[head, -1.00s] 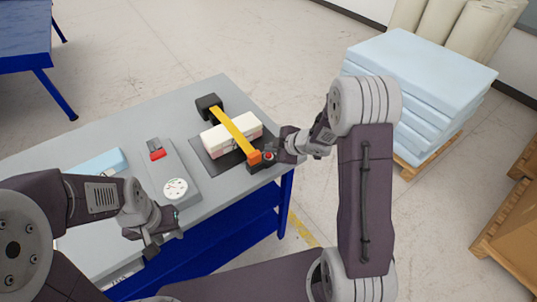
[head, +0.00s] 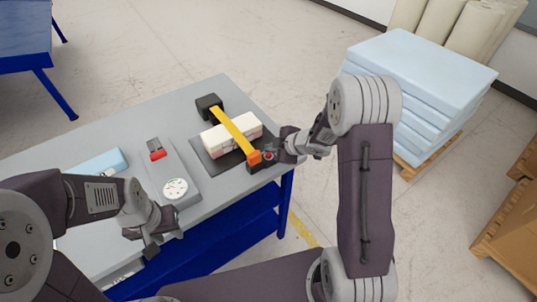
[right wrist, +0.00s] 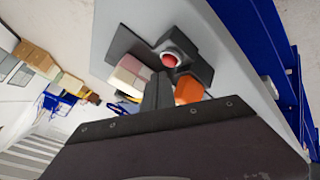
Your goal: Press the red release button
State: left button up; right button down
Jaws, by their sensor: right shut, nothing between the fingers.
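The red release button (head: 268,156) sits on a dark block at the front end of the yellow strap (head: 232,126). In the right wrist view the button (right wrist: 170,60) shows inside a light ring on its dark housing. My right gripper (head: 277,151) is beside the button at its right in the head view. In the right wrist view its fingers (right wrist: 158,90) are shut and empty, just below the button in the picture. Whether they touch it cannot be told. My left gripper (head: 141,243) hangs at the table's front edge, away from the button; its jaw opening is unclear.
The strap crosses a pale foam block (head: 222,138) on a dark plate. An orange piece (head: 254,157) stands close to the button. A grey device with a dial (head: 175,188) and a light blue box (head: 98,162) are on the table. Stacked blue foam sheets (head: 420,65) stand beyond.

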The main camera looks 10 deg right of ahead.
aim_at(271, 157)
jog(key=shift+f, duration=0.15)
jog(key=shift+f+b, duration=0.25)
jog(key=shift+b, duration=0.05)
jog(key=shift+f+b, duration=0.4)
jog(key=shift+f, duration=0.1)
dwell(0.5)
jog(key=shift+r, duration=0.15)
jog(key=shift+r+p, duration=0.8)
jog(key=shift+p, duration=0.2)
notch_tip(271, 157, up, 5)
jog(key=p, duration=0.5)
